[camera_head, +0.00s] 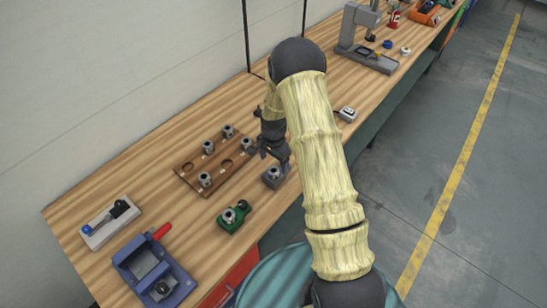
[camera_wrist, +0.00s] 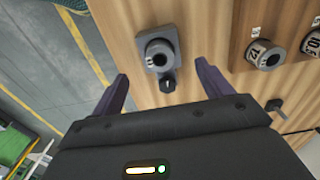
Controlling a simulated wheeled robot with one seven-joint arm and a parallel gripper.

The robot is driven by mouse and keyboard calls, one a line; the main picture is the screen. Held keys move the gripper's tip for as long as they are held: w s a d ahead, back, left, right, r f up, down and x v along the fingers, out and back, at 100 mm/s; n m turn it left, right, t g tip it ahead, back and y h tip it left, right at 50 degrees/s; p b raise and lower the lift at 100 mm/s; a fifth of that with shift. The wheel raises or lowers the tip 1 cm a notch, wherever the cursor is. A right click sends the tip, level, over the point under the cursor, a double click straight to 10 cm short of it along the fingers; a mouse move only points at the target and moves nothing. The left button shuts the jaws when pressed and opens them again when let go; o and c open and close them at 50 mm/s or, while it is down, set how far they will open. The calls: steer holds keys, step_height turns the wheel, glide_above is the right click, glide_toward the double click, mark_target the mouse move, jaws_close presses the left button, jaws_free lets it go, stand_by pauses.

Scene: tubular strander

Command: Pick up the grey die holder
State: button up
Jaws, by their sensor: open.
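The grey die holder (camera_head: 274,179) sits on the workbench near its front edge, right of the wooden die board. In the wrist view, the grey die holder (camera_wrist: 151,38) is a block with a round, dark-bored die in it and a small black knob on its near side. My gripper (camera_head: 270,156) is just above it in the head view. In the wrist view my gripper (camera_wrist: 161,72) is open, one finger on each side of the knob end, with nothing between the fingers held. The fingers look apart from the holder; the exact height gap cannot be told.
The wooden board (camera_head: 190,168) holds several grey dies left of the holder. A green die holder (camera_head: 233,217) stands nearer on the bench.

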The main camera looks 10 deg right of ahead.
mark_target(274, 169)
step_height(274, 169, down, 7)
steer(key=b, duration=0.4)
steer(key=shift+f, duration=0.15)
steer(key=c, duration=1.2)
steer(key=shift+o, duration=0.2)
steer(key=shift+w, duration=0.15)
steer(key=shift+r, duration=0.3)
steer(key=shift+r+p, duration=2.95)
steer(key=shift+r, duration=1.9)
